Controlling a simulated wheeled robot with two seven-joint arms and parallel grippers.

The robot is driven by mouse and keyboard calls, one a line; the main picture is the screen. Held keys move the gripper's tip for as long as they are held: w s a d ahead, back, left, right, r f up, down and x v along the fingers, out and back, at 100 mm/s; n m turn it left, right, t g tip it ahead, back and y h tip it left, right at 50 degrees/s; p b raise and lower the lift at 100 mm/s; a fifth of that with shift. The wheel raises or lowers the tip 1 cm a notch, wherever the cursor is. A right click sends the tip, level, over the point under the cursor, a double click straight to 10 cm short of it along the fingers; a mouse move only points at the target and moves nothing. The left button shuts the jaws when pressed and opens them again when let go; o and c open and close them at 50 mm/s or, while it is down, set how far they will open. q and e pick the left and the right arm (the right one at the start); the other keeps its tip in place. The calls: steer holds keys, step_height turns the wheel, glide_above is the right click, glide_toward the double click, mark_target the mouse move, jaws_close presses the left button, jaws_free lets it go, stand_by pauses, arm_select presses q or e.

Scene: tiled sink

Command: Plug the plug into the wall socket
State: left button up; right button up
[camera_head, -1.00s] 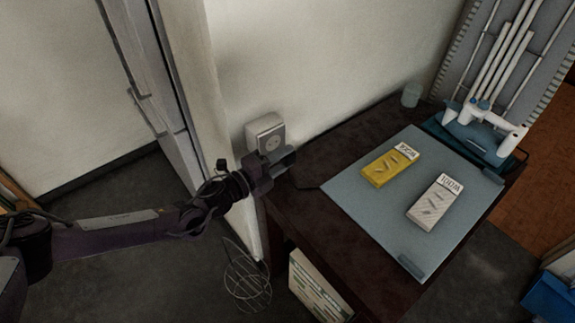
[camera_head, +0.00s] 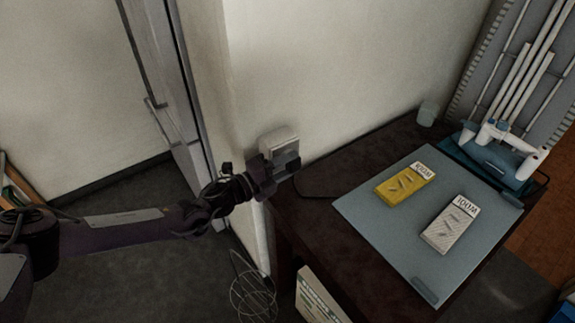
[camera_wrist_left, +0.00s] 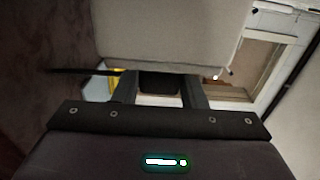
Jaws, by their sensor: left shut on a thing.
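The wall socket (camera_head: 277,138) is a pale box on the wall, just above the left end of the dark table. My left gripper (camera_head: 286,165) is in front of it and hides most of its face. In the left wrist view, the gripper (camera_wrist_left: 160,92) is shut on a dark plug (camera_wrist_left: 159,84), with a pale box face, likely the socket (camera_wrist_left: 165,35), close ahead. A dark cord (camera_wrist_left: 85,72) runs left from there. Whether the plug's pins touch or enter the socket is hidden. My right gripper is not in view.
The dark table (camera_head: 318,215) holds a grey mat (camera_head: 385,235) with a yellow box (camera_head: 402,184) and a white box (camera_head: 450,223). A cup (camera_head: 428,114) stands at the back. A wire basket (camera_head: 253,298) is below, left of the table. A door frame (camera_head: 190,110) is left of the socket.

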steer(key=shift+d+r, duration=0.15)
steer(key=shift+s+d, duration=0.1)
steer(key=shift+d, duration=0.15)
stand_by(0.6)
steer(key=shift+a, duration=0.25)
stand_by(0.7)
arm_select(q)
steer(key=shift+w+a+b, duration=0.35)
steer(key=shift+w+a, duration=0.15)
steer(key=shift+w, duration=0.1)
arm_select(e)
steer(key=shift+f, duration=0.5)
arm_select(q)
steer(key=o, duration=1.1)
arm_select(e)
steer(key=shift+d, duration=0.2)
arm_select(q)
steer(key=v, duration=0.8)
steer(key=shift+d, duration=0.1)
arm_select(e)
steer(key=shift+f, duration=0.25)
